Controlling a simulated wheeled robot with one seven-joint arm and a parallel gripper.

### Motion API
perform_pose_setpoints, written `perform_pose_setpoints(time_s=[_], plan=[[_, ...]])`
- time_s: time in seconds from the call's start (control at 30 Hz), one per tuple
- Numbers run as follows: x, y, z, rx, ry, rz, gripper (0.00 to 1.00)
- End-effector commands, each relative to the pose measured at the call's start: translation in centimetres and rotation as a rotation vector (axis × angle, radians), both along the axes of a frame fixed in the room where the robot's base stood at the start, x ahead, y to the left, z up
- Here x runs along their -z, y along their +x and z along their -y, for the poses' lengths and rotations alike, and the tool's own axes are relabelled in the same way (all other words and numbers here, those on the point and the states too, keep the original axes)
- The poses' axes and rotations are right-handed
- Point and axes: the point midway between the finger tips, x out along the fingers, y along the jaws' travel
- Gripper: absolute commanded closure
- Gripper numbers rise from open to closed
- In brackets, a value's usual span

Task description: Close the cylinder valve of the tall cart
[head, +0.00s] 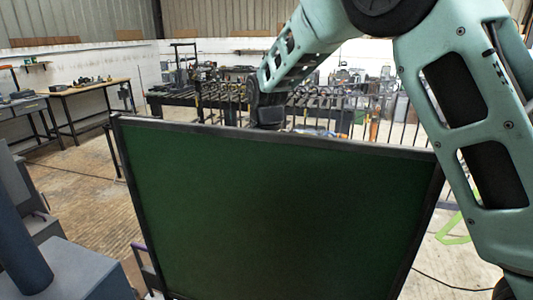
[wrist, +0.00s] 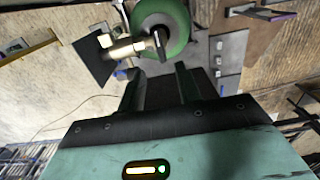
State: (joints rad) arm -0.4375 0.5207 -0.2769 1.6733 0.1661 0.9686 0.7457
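In the wrist view a green cylinder (wrist: 174,14) shows at the top, seen from above. A brass valve body (wrist: 123,47) with a dark handle or knob (wrist: 158,43) sits across its top. My gripper (wrist: 160,70) points toward the cylinder from below in the picture. Its two dark fingers stand apart with nothing held between them, a short way from the valve in the picture. I cannot tell the true gap or how far the valve is turned. In the head view the cylinder, the cart and my fingers are hidden behind a dark green screen (head: 270,205).
The black-framed screen fills the front centre, with my arm reaching over its top edge. Grey-blue equipment (head: 65,270) stands at the lower left. A long cluttered bench (head: 225,98) and a wooden-topped table (head: 90,87) stand behind. Open floor (head: 80,185) lies left of the screen.

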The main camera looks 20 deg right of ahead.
Motion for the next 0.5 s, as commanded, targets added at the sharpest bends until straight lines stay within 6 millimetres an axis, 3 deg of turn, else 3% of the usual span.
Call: perform_pose_setpoints(time_s=[0.2, 0.5], plan=[[-4.6, 0.1, 0.0, 0.000, 0.002, 0.006, 0.66], [-7.4, 0.0, 0.0, 0.001, 0.000, 0.002, 0.66]])
